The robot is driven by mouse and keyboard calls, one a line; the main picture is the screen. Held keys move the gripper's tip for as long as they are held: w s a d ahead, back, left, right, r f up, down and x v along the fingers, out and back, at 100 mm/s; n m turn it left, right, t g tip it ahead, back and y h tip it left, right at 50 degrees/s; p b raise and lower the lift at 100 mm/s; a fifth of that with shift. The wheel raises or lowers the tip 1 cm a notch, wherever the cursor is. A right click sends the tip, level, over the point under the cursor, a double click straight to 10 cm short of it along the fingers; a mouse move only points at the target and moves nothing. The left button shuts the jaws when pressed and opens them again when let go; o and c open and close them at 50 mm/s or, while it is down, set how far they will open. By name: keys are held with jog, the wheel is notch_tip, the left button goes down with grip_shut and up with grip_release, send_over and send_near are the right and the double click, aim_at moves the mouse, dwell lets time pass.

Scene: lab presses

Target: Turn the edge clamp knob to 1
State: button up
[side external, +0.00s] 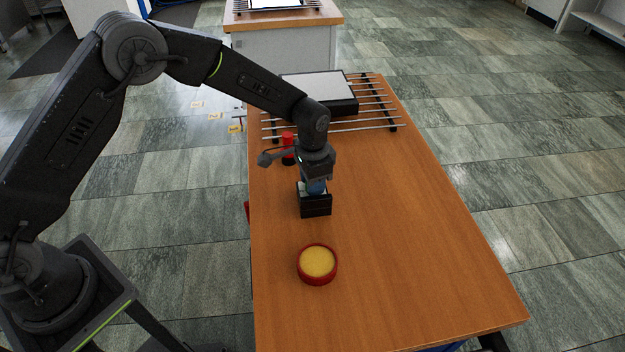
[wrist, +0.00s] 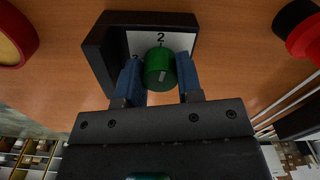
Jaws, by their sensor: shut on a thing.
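The edge clamp is a black block (side external: 315,206) standing on the wooden table, with a white dial plate (wrist: 180,40) that shows in the wrist view. A green knob (wrist: 160,68) sits on the plate and has a pale pointer mark. The number 2 shows just above the knob in the picture, and another, partly hidden number lies to its left. No 1 can be made out. My gripper (side external: 316,188) points down over the clamp, and its blue fingers (wrist: 160,82) are shut on the knob from left and right. They hide part of the plate.
Metal rails carrying a black box with a pale top (side external: 320,90) lie at the back. The table's right side is clear.

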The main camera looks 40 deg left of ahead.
jog(key=m, duration=0.4)
jog(key=shift+m, duration=0.3)
jog(key=m, duration=0.3)
jog(key=shift+m, duration=0.4)
jog(key=m, duration=0.4)
jog(key=shift+m, duration=1.7)
jog(key=o, duration=0.9)
jog(key=shift+r, duration=0.1)
